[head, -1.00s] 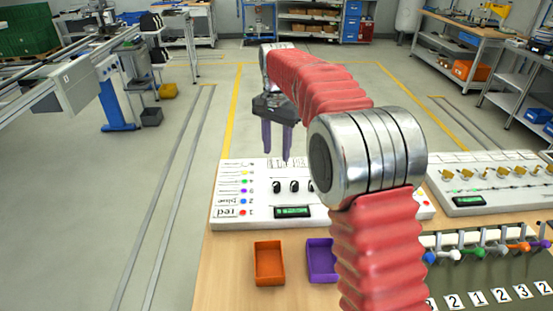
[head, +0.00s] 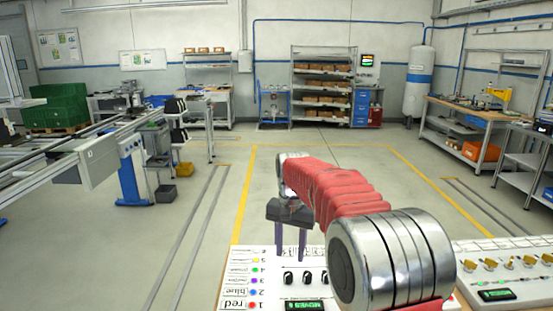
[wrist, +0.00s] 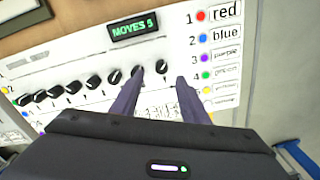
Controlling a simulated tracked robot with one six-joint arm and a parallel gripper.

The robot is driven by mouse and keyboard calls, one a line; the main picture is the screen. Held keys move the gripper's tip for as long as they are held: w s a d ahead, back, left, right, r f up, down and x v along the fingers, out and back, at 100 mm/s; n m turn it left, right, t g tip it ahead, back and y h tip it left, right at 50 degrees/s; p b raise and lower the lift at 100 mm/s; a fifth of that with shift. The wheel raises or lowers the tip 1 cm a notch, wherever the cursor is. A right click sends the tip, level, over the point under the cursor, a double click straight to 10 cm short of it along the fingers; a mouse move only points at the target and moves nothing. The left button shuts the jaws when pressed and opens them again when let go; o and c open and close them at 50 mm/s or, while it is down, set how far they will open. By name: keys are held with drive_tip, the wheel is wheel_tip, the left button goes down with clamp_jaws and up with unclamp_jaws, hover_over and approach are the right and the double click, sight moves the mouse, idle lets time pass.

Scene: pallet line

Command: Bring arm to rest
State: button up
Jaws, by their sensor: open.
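My red-sleeved arm reaches forward over the table in the head view. My gripper (head: 291,246) points down above the white control panel (head: 236,284), with its two purple fingers apart and nothing between them. In the wrist view my gripper (wrist: 160,85) shows its fingers in front of a row of black knobs (wrist: 93,84) on the panel. A green display (wrist: 134,28) there reads "MOVES 5". Whether the fingertips touch the panel is hard to tell, but they look apart from it.
A second panel with yellow knobs (head: 508,262) lies to the right. The floor (head: 320,160) beyond the table is open. A workbench (head: 465,135) stands at the right, a conveyor (head: 70,150) at the left, and shelving (head: 322,90) at the back.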

drive_tip(key=s+d+r+n+t, duration=0.1)
drive_tip(key=s+d, duration=0.3)
drive_tip(key=s, duration=0.7)
drive_tip(key=s+d+r+n+t, duration=0.2)
drive_tip(key=s+d, duration=0.1)
drive_tip(key=s, duration=0.9)
drive_tip(key=s+d+r+n+t, duration=0.1)
drive_tip(key=s+d, duration=0.3)
drive_tip(key=s, duration=0.8)
drive_tip(key=shift+d+r+t, duration=0.35)
drive_tip(key=shift+r+t, duration=0.25)
drive_tip(key=shift+t, duration=0.1)
drive_tip(key=shift+s, duration=0.1)
